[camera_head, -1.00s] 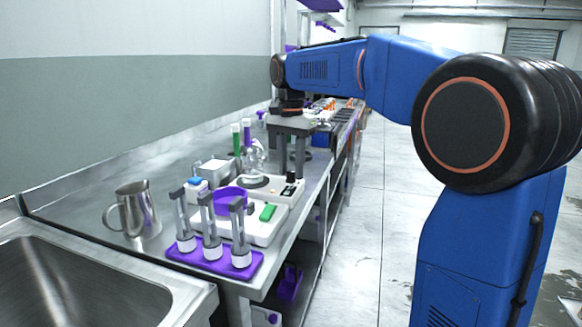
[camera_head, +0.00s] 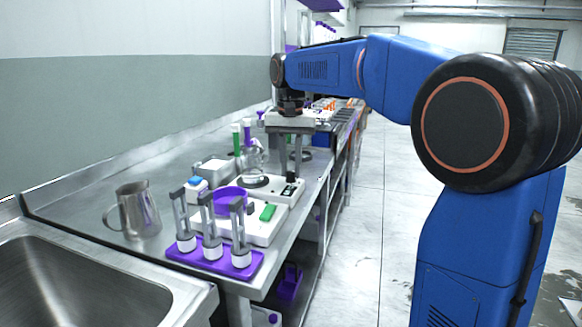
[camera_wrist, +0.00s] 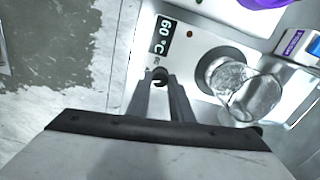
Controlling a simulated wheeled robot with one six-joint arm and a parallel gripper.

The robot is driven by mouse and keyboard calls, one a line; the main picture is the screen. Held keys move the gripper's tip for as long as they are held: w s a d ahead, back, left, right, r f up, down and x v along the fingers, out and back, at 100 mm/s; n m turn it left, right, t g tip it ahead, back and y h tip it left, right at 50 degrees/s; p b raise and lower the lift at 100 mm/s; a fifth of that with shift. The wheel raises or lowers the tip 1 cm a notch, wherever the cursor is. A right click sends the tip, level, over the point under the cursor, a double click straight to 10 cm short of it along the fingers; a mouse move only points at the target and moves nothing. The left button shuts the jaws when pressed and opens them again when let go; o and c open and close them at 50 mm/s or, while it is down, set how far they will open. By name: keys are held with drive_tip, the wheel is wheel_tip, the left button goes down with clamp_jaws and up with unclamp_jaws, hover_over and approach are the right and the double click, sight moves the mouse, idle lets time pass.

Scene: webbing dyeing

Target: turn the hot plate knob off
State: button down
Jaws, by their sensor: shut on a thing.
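The white hot plate (camera_head: 283,194) stands on the steel bench with a round dark heating disc. In the wrist view the hot plate (camera_wrist: 178,73) has a dark display (camera_wrist: 162,37) that seems to read 60 °C. The small dark knob (camera_wrist: 159,76) is beside the display, between my fingertips. My gripper (camera_wrist: 160,83) is shut on the knob, pointing down from above. In the head view my gripper (camera_head: 291,168) is over the right front part of the hot plate; its fingers partly hide that area. The knob's marking is too small to read.
A glass vessel (camera_wrist: 250,97) stands on or beside the heating disc, close to my gripper. A scale with a purple bowl (camera_head: 230,198), a purple rack (camera_head: 215,262) and a metal jug (camera_head: 138,210) stand nearer on the bench. The aisle floor (camera_head: 358,245) is clear.

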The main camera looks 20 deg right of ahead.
sight(291, 172)
drive_tip(key=n, duration=0.3)
drive_tip(key=shift+n, duration=2.1)
drive_tip(key=c, duration=1.6)
unclamp_jaws()
wheel_tip(291, 172, up, 17)
drive_tip(key=shift+r, duration=0.2)
drive_tip(key=shift+s, duration=0.15)
